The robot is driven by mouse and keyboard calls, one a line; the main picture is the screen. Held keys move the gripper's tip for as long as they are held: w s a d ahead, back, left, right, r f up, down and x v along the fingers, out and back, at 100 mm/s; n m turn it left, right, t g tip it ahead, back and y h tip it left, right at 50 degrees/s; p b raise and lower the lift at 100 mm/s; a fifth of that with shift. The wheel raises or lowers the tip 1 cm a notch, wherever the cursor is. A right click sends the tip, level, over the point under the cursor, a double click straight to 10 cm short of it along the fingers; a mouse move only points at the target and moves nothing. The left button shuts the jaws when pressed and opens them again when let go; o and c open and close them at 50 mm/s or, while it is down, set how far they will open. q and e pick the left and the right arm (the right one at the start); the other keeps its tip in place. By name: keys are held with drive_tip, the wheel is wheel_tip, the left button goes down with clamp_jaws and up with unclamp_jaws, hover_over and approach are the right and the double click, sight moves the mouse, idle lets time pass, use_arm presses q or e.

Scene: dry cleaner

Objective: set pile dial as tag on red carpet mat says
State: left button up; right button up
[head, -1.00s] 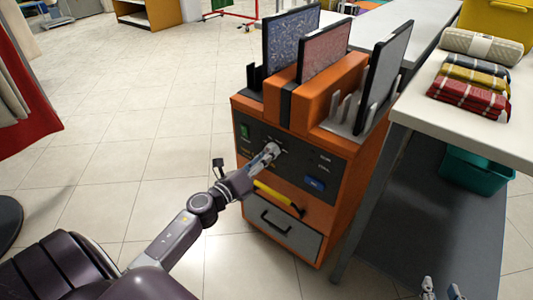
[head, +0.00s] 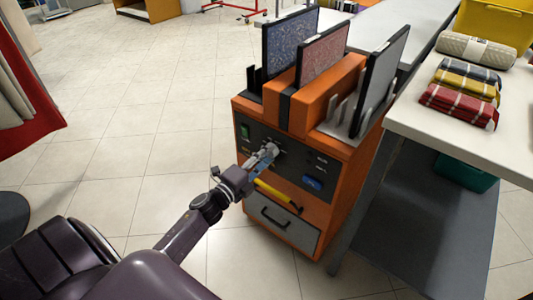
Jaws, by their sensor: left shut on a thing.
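An orange machine (head: 337,190) with a dark control panel (head: 318,163) stands in the middle of the head view. Three framed mats stand in its top: a blue one (head: 290,45), a red one (head: 324,52) and a dark-edged one (head: 382,75) seen nearly edge-on. No tag can be read on the red mat from here. My left gripper (head: 268,152) is at the panel, shut on the dial, which is mostly hidden behind the fingers. The panel's small labels are too blurred to read. My right gripper does not show clearly.
The panel also has a green switch (head: 244,131) and a blue button (head: 312,183). A yellow handle (head: 279,196) and a grey drawer (head: 283,222) lie below. A white table (head: 505,140) with folded cloths (head: 459,105) is close on the right.

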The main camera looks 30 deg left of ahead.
use_arm(q)
drive_tip(key=shift+n, duration=0.5)
drive_tip(key=o, duration=1.2)
drive_tip(key=shift+c, duration=0.2)
drive_tip(key=s+a, duration=0.1)
drive_tip(key=s, duration=1.1)
